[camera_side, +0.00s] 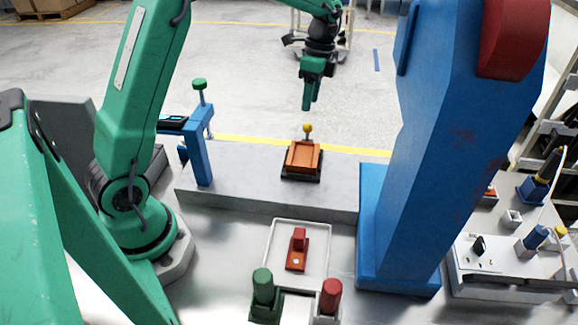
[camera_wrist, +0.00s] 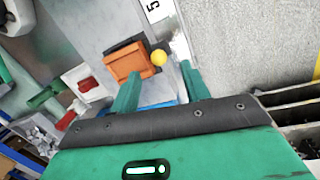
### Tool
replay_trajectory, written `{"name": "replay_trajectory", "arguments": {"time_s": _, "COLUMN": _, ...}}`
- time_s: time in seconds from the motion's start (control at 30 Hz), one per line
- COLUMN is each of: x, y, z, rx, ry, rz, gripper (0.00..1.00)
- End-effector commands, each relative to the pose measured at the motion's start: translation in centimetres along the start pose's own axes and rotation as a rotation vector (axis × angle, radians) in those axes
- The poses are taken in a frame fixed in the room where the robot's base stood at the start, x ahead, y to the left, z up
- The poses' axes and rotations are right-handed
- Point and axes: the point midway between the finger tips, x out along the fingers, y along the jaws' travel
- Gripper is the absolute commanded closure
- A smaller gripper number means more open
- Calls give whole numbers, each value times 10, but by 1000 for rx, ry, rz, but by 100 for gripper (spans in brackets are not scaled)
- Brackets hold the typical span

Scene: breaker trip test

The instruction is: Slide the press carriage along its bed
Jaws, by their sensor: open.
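The press carriage (camera_side: 303,157) is an orange block on a dark base, sitting on the grey bed (camera_side: 238,180) between a blue post and a large blue column. A yellow ball knob (camera_side: 307,129) stands at its far side. In the wrist view the carriage (camera_wrist: 126,64) and the knob (camera_wrist: 158,57) lie just ahead of my fingers. My gripper (camera_side: 308,105) hangs above the knob, apart from it in the side view. In the wrist view my gripper (camera_wrist: 160,82) has its two green fingers spread with nothing held. Its fingertips overlap in the side view.
The blue column (camera_side: 410,160) stands right of the carriage, and a blue post (camera_side: 200,150) with a green knob stands left. In front are a white tray (camera_side: 322,250) with a red switch (camera_side: 298,245), a green button (camera_side: 263,285) and a red button (camera_side: 330,292).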

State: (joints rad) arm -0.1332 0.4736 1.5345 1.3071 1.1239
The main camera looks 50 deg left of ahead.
Motion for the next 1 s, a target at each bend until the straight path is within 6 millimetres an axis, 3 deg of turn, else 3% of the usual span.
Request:
{"name": "replay_trajectory", "arguments": {"time_s": 0.5, "x": 58, "y": 3, "z": -5, "rx": 1, "ry": -2, "rz": -1, "gripper": 54}}
{"name": "replay_trajectory", "arguments": {"time_s": 0.97, "x": 67, "y": 3, "z": -5, "rx": 0, "ry": -1, "rz": -2, "gripper": 54}}
{"name": "replay_trajectory", "arguments": {"time_s": 1.0, "x": 67, "y": 3, "z": -5, "rx": 0, "ry": -1, "rz": -2, "gripper": 62}}
